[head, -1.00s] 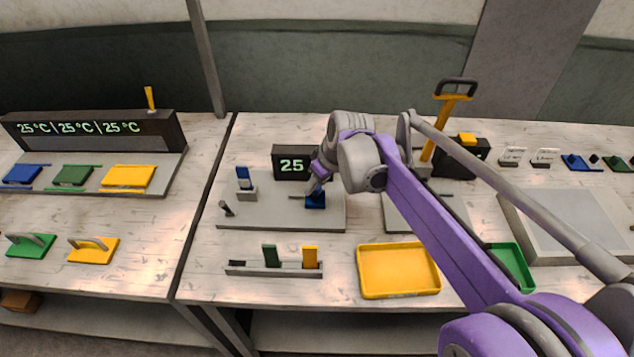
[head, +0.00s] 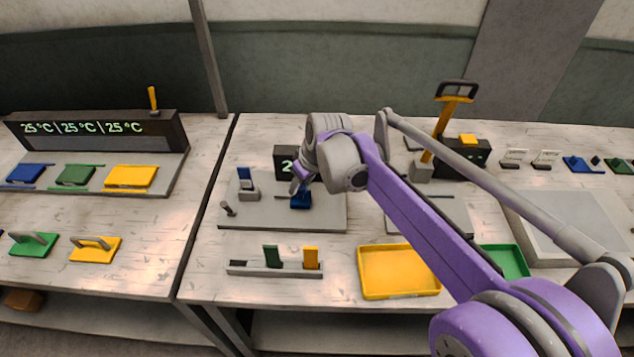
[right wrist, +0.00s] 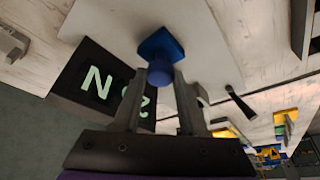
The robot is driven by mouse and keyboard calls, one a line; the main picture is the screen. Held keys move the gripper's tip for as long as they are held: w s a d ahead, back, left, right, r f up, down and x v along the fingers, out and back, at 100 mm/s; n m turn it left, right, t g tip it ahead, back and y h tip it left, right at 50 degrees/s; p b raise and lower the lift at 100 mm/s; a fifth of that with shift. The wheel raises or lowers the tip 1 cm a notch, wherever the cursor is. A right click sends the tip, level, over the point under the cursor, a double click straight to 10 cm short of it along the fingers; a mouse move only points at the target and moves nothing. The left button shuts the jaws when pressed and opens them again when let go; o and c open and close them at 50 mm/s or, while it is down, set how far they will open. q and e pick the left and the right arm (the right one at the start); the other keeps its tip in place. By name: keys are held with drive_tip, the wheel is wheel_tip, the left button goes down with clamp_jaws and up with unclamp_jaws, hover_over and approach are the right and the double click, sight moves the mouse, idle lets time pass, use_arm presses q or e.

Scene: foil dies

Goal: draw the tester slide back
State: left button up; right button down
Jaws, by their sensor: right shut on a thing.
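The tester slide is a small blue block (head: 300,203) on the grey tester plate (head: 265,218), in front of the black display (head: 285,155). The display is partly hidden behind my right arm. My right gripper (head: 299,187) is above the slide and shut on its round blue knob (right wrist: 160,74). In the right wrist view the knob sits between the two fingers, with the blue slide (right wrist: 160,43) beyond it. My left gripper is not in view.
A holder with a blue tab (head: 246,186) and a short dark lever (head: 228,209) stand on the plate's left. A rack (head: 275,269) with green and yellow pieces and a yellow tray (head: 399,271) lie in front. A yellow-handled press (head: 440,130) stands right.

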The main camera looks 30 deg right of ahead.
drive_tip(key=w+a, duration=0.2)
drive_tip(key=a, duration=0.1)
drive_tip(key=shift+a, duration=0.15)
drive_tip(key=c, duration=0.8)
unclamp_jaws()
drive_tip(key=o, duration=0.3)
drive_tip(key=shift+a, duration=0.1)
drive_tip(key=shift+o, duration=0.2)
drive_tip(key=v, duration=1)
drive_tip(key=shift+s+r+p, duration=0.2)
drive_tip(key=shift+r+p, duration=0.15)
drive_tip(key=shift+p, duration=0.1)
